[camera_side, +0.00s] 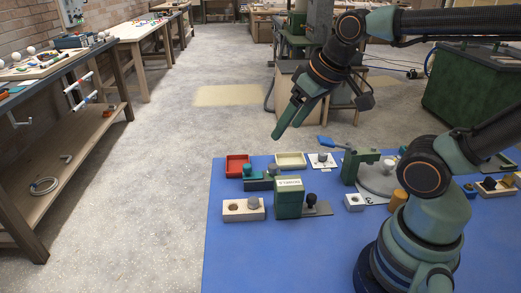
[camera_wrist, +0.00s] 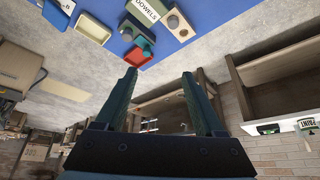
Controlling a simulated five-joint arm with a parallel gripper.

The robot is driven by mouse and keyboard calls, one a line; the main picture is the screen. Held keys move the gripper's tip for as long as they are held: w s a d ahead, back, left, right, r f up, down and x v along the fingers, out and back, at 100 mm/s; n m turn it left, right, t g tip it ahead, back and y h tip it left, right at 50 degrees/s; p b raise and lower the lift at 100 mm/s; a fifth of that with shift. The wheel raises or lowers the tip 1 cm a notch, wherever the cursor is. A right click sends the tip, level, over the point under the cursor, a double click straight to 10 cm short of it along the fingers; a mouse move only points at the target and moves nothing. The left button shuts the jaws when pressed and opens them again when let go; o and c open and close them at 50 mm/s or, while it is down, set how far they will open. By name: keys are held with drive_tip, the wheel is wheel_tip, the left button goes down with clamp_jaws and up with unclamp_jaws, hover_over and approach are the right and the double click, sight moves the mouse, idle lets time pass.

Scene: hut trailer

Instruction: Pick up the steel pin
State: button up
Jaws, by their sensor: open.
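Short grey metal-looking cylinders stand on the blue table; I cannot tell for certain which is the steel pin. One grey pin (camera_side: 253,202) stands upright in the right end of a pale wooden block (camera_side: 243,214), beside an empty hole. It also shows in the wrist view (camera_wrist: 173,22). Another grey cylinder (camera_side: 322,157) stands on a white plate farther back. My gripper (camera_side: 288,130) is open and empty, high above the table and apart from everything. Its two fingers (camera_wrist: 158,74) are spread in the wrist view, with nothing between them.
A green box (camera_side: 288,198) stands right of the wooden block. Behind are a red tray (camera_side: 237,166) and a cream tray (camera_side: 290,161). The blue table's (camera_side: 262,262) front left is clear.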

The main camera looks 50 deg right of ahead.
drive_tip(key=m, duration=0.1)
drive_tip(key=m+g, duration=0.6)
drive_tip(key=m, duration=1.2)
hover_over(273, 166)
wheel_tip(273, 166, down, 9)
wheel_tip(273, 166, down, 12)
drive_tip(key=shift+f, duration=0.1)
clamp_jaws()
